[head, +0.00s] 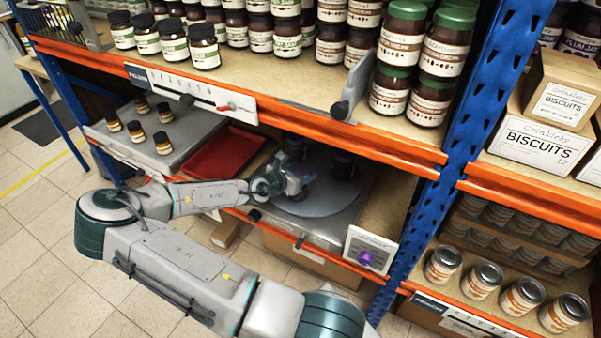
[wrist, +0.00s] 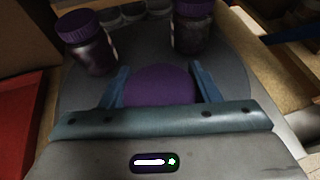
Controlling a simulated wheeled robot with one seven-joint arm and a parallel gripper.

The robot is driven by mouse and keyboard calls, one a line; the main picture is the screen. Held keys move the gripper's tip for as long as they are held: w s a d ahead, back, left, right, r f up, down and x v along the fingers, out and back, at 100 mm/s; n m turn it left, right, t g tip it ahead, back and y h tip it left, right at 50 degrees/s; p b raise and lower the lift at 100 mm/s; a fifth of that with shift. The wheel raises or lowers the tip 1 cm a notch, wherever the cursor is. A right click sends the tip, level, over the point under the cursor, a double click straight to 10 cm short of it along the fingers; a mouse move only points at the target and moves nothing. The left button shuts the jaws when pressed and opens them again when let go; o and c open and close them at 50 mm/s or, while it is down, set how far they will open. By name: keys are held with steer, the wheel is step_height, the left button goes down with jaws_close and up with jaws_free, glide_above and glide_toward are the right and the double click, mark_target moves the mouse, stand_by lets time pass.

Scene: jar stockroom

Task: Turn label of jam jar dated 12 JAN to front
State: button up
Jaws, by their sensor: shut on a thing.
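My gripper (wrist: 161,92) is shut on a purple-lidded jar (wrist: 160,82), with one blue finger on each side of the lid. Only the lid shows in the wrist view; its label and date are hidden. Two more purple-lidded jars stand farther back on the grey round plate (wrist: 130,48), one at the left (wrist: 90,50) and one at the right (wrist: 192,28). In the head view my gripper (head: 300,180) reaches over the plate (head: 310,205) on the lower shelf. The jars there are dark, and no date can be read on them.
A red tray (head: 226,152) lies left of the plate. Several small black-lidded jars stand on a grey board (head: 185,125) farther left. The upper shelf edge (head: 330,135) runs above my gripper. A blue upright (head: 490,80) stands at the right. A white card (head: 369,250) sits at the shelf front.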

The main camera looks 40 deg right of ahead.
steer(key=shift+w+f+n+t+y+b, duration=0.15)
steer(key=shift+n+t+y+b, duration=0.15)
steer(key=shift+n+t+b, duration=0.65)
steer(key=shift+r+n+t, duration=0.2)
steer(key=shift+n+t, duration=0.15)
steer(key=shift+t, duration=0.2)
steer(key=shift+w+a+n+t+y, duration=0.2)
steer(key=shift+n+t+y, duration=0.55)
steer(key=shift+n+t, duration=0.25)
steer(key=shift+w+a+n+t+y, duration=0.1)
steer(key=shift+w+n+t+y, duration=0.1)
steer(key=shift+n+t+y, duration=0.65)
steer(key=shift+f+b, duration=0.25)
steer(key=shift+b, duration=0.1)
steer(key=o, duration=1.7)
steer(key=shift+c, duration=0.2)
steer(key=shift+f, duration=0.1)
